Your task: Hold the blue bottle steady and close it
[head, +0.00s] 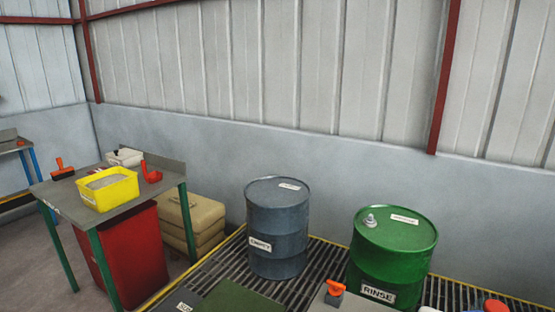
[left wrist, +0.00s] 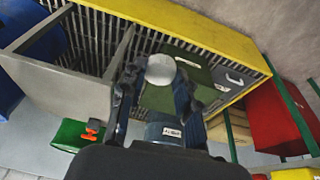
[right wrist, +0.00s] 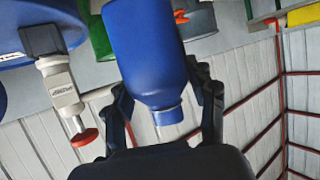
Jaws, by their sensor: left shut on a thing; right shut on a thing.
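The blue bottle (right wrist: 148,50) fills the upper middle of the right wrist view, its narrower neck (right wrist: 167,116) towards my palm. The bottle lies between the fingers of my right gripper (right wrist: 163,95), which is shut on it. My left gripper (left wrist: 158,85) is shut on a pale round piece that looks like a cap (left wrist: 160,69), held between its fingertips. Neither the bottle nor my grippers show in the head view. Whether the bottle's mouth is open, and how far the cap is from it, cannot be told.
A grey-blue drum (head: 277,228) and a green drum (head: 392,250) stand on the slatted grating (head: 322,262). A table with a yellow tub (head: 108,190) is at the left, with a red bin (head: 135,250) below. A pale valve with a red end (right wrist: 62,90) hangs left of the bottle.

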